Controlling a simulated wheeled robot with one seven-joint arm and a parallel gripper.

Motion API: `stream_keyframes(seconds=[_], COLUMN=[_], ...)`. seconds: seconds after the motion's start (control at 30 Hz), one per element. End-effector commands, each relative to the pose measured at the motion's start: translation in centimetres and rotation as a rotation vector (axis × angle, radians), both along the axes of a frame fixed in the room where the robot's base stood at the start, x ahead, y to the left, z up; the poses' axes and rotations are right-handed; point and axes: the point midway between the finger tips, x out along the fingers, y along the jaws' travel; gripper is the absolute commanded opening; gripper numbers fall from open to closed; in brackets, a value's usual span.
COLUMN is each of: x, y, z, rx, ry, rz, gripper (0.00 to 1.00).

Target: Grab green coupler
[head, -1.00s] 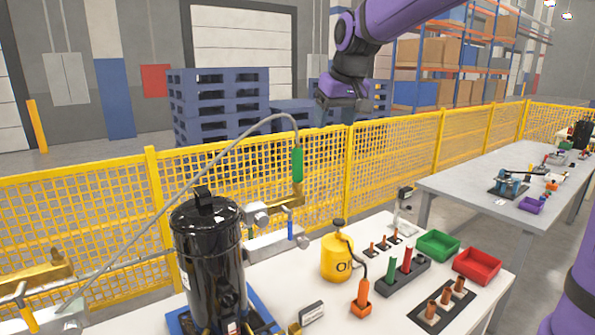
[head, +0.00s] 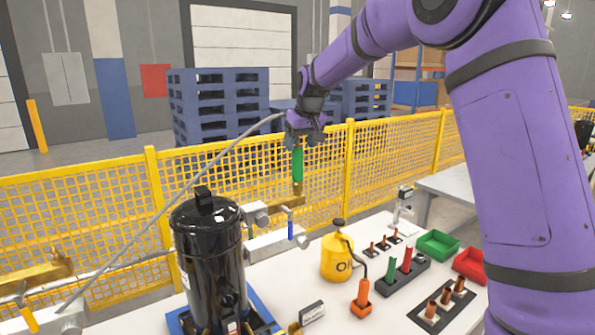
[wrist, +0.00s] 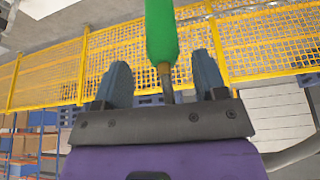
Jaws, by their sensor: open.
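The green coupler (head: 298,166) hangs upright at the end of a grey hose, above a brass fitting behind the black compressor (head: 207,255). My gripper (head: 300,138) is at the top of the coupler, where the hose meets it. In the wrist view the green coupler (wrist: 162,32) rises between and beyond my two open fingers (wrist: 162,85). A thin metal stem of it lies between the fingers, with a gap on each side. The upper hose end is partly hidden by my gripper in the head view.
A yellow mesh fence (head: 330,178) runs close behind the coupler. On the white table stand a yellow oil can (head: 336,258), a green bin (head: 438,244), a red bin (head: 470,264) and tool holders. The grey hose (head: 170,208) slopes down to the left.

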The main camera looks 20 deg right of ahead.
Motion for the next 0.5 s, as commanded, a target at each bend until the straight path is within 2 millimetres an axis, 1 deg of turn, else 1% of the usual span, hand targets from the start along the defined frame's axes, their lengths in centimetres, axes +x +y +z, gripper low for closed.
stream_keyframes(seconds=[0.17, 0.27, 0.4, 0.5], x=[0.4, 0.7, 1.4, 1.8], y=[0.2, 0.4, 0.7, 0.8], z=[-1.0, -2.0, -3.9, -4.9], rx=[0.0, -0.001, -0.001, 0.0], ry=[0.0, 0.001, 0.002, 0.0], rz=[0.0, 0.001, 0.001, 0.001], gripper=[0.65, 0.65, 0.65, 0.65])
